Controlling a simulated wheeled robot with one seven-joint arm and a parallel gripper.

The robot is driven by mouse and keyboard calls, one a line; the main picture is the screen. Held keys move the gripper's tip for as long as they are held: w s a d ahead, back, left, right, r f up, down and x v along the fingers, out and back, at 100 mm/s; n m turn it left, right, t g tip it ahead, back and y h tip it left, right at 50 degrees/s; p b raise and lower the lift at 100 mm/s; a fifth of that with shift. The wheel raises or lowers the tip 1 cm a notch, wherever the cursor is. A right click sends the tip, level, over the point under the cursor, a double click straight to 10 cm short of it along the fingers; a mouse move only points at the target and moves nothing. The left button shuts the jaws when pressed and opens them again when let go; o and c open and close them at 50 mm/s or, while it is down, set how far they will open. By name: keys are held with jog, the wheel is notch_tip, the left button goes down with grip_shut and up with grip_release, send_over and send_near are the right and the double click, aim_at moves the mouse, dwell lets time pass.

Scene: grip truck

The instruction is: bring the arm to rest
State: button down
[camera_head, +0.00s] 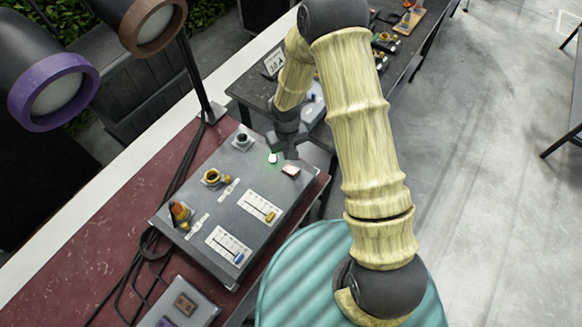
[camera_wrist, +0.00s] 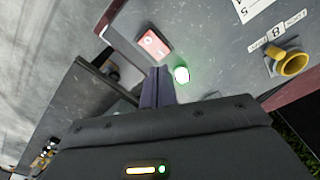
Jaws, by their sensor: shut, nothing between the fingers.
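My gripper (camera_head: 289,153) hangs over the far right part of a grey control box, with its fingers pointing down. In the wrist view the two dark fingers of my gripper (camera_wrist: 157,78) lie side by side, shut and empty. A glowing white-green button (camera_head: 272,158) is close beside the fingertips; it also shows in the wrist view (camera_wrist: 181,75). A red and white switch (camera_head: 290,170) is also near the fingertips, and in the wrist view (camera_wrist: 153,44). I cannot tell whether the fingertips touch the panel. My arm is bent, rising from the base and reaching down to the box.
The grey control box (camera_head: 190,228) carries a yellow knob (camera_head: 212,177), a red-orange knob (camera_head: 180,212) and two slider plates. It sits on a dark red bench (camera_head: 110,202) with black cables. Lamps (camera_head: 52,92) stand upper left. Open floor (camera_head: 490,190) lies right.

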jog(key=shift+r, duration=0.45)
jog(key=s+d+r+m+t+b, duration=0.2)
jog(key=s+d+r+m+b, duration=0.2)
jog(key=s+d+r+b, duration=0.3)
jog(key=s+d+r, duration=0.5)
jog(key=d+r, duration=0.1)
jog(key=r, duration=0.1)
jog(key=shift+s+d+r+t+b, duration=0.15)
jog(key=shift+s+d+t+b, duration=0.1)
jog(key=shift+d+t+b, duration=0.1)
jog(key=shift+a, duration=0.1)
dwell(0.4)
